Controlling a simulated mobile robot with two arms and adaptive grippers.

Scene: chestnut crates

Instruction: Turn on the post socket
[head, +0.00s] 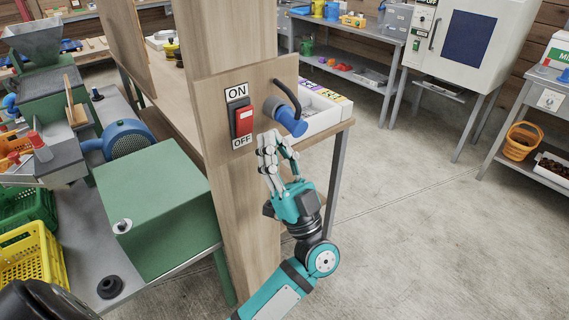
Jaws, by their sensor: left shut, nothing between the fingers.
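The post socket is a blue round connector (287,117) with a black cable, on a wooden board (210,95) fixed to a wooden post (238,215). Left of it on the same board is a red rocker switch (243,121) in a dark housing, with an ON label (236,92) above and an OFF label (242,141) below. Which way the rocker is tipped I cannot tell for sure. My left gripper (270,143) is shut and empty, with its fingertips just below the blue connector and right of the OFF label. Contact is not clear. My right gripper is not in view.
A green machine box (155,210) and a blue motor (128,140) stand on a grey bench left of the post. Behind the post is a wooden table with a white tray (322,112). Open concrete floor (430,230) lies to the right.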

